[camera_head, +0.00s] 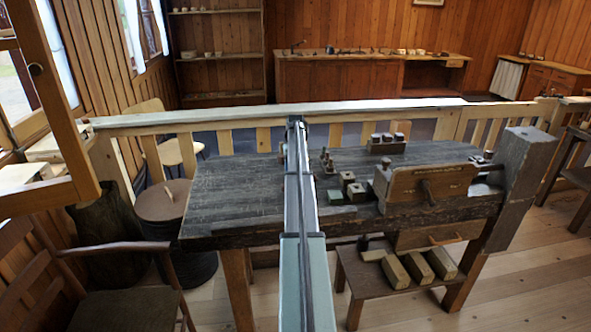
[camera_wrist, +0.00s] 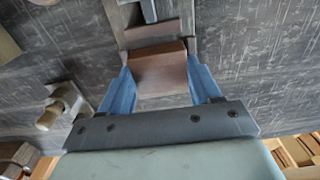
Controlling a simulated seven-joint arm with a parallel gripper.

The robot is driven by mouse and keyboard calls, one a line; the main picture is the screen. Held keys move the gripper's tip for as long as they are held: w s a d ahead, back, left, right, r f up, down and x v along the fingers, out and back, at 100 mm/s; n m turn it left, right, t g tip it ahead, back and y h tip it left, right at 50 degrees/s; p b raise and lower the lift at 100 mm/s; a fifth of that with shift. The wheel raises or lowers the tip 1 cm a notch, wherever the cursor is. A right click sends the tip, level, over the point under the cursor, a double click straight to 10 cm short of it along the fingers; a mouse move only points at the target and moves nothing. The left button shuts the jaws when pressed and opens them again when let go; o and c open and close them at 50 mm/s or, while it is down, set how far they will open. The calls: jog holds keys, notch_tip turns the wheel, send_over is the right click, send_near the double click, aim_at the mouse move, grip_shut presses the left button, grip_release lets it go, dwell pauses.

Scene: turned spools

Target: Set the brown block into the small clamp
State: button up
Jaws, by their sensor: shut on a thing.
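The brown block (camera_wrist: 160,75) is between the two blue fingers of my gripper (camera_wrist: 159,70) in the wrist view. The fingers are shut on its sides. Just beyond the block is a grey-brown fixture (camera_wrist: 126,17) with a brown crosspiece and a grey bar, which looks like the small clamp. The block's far edge comes close to it in the picture; I cannot tell whether they touch. In the head view my arm hides the gripper, the block and most of this spot on the dark workbench (camera_head: 235,190).
A bracket with a pale round knob (camera_wrist: 48,118) stands left of the gripper in the wrist view. The bench's left part is clear.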

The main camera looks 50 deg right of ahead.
jog(key=shift+f, duration=0.2)
dwell(0.3)
dwell(0.3)
jog(key=o, duration=1.1)
jog(key=shift+r, duration=0.2)
jog(key=shift+r, duration=4.05)
